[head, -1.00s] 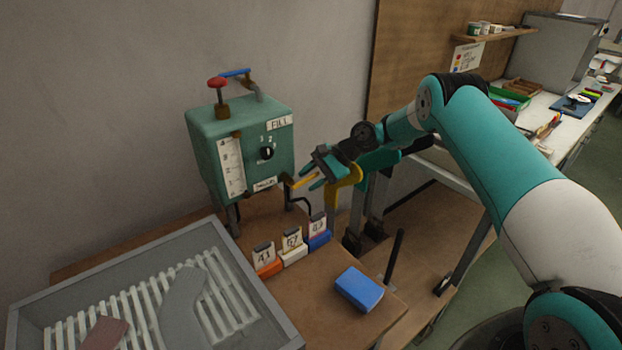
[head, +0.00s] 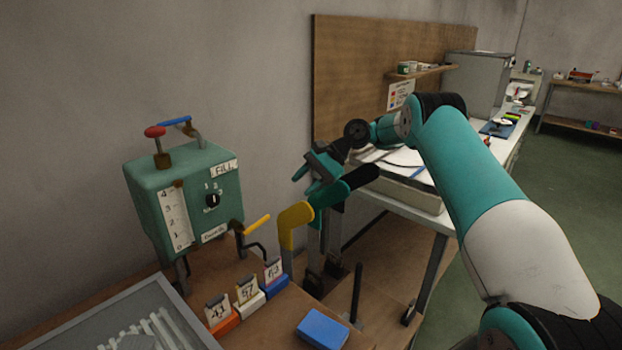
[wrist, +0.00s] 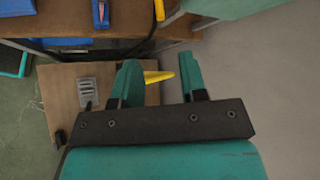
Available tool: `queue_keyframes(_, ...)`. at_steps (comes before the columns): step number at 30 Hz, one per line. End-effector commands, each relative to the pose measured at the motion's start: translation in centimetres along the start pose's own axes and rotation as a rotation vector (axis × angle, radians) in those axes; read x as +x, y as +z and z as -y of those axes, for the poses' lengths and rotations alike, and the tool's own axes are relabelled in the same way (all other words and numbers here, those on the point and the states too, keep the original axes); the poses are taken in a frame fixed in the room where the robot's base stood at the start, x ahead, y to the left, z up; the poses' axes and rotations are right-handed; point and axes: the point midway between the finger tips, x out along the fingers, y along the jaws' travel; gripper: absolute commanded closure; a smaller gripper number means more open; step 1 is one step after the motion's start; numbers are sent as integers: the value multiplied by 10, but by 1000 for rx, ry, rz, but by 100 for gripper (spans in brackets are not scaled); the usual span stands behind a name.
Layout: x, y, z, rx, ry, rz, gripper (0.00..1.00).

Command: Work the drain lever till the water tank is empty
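The water tank (head: 150,205) is a teal box against the wall at left, with a 0 to 4 gauge strip (head: 175,220) and a black dial. The water level is too small to tell. The drain lever (head: 257,225) is a yellow handle at the tank's lower right, slanting up to the right; its yellow handle seems to show at the top of the wrist view (wrist: 159,11). My gripper (head: 307,181) is right of the lever and higher in the picture, apart from it. In the wrist view my gripper (wrist: 159,80) is open and empty.
A yellow upright form (head: 293,222) stands below my gripper; its tip appears between the fingers in the wrist view, seemingly beneath them. Teal and dark forms stand beside it. Numbered blocks (head: 247,290), a blue block (head: 322,328) and a grey tray (head: 190,318) are on the table.

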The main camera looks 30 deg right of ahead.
Motion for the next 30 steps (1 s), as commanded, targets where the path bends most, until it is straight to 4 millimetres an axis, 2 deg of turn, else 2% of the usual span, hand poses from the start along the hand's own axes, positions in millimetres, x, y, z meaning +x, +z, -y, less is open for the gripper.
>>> queue_keyframes(3, -16, 0, 1, 1, -2, -1, 61)
queue_keyframes(6, -22, 0, 0, 1, 0, 0, 61)
queue_keyframes(15, -23, 0, 0, 1, 0, 0, 61)
queue_keyframes(20, -21, 12, 10, -34, 9, -3, 98)
queue_keyframes(23, -15, 42, 30, -121, 35, -14, 100)
queue_keyframes(25, -8, 76, 48, -218, 65, -26, 100)
queue_keyframes(28, 5, 140, 63, -394, 124, -41, 100)
queue_keyframes(30, 14, 187, 62, -525, 172, -49, 100)
